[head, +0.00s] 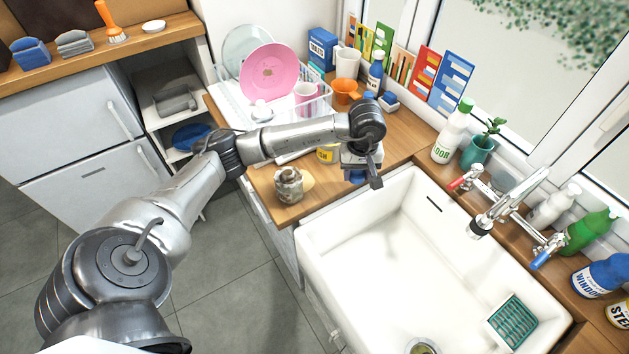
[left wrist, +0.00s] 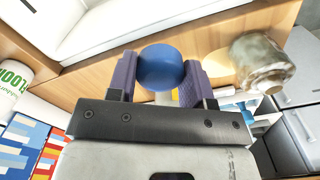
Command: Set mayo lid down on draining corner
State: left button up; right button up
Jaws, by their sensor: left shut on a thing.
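My left gripper (head: 360,178) reaches over the wooden counter corner (head: 330,192) left of the sink, pointing down. It is shut on a round blue lid (left wrist: 160,68), which sits between its two purple-grey fingers in the left wrist view. In the head view only a part of the blue lid (head: 357,176) shows under the gripper. The lid appears close above the wood; I cannot tell whether it touches. A cloudy, dirty jar (head: 289,186) stands on the same corner to the left, apart from the gripper. It also shows in the left wrist view (left wrist: 262,64). My right gripper is out of view.
The white sink (head: 370,245) lies right of the corner, with a green sponge holder (head: 513,321) inside. A yellow container (head: 326,154) stands just behind my gripper. A dish rack (head: 232,103) with a pink plate (head: 270,70) is farther back. Bottles line the window side.

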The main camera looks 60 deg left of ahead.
pick_arm(q)
jog(key=p, duration=0.1)
send_over(325, 178)
jog(key=d, duration=0.1)
notch_tip(325, 178, down, 6)
jog(key=shift+w+f, duration=0.1)
jog(key=shift+f, duration=0.05)
jog(key=shift+a+f, duration=0.4)
jog(key=shift+a, duration=0.1)
jog(key=shift+f+p, duration=0.55)
jog(key=shift+f, duration=1.4)
jog(key=shift+f, duration=0.15)
jog(key=shift+f+b, duration=0.15)
jog(key=shift+b, duration=0.15)
jog(key=o, duration=1)
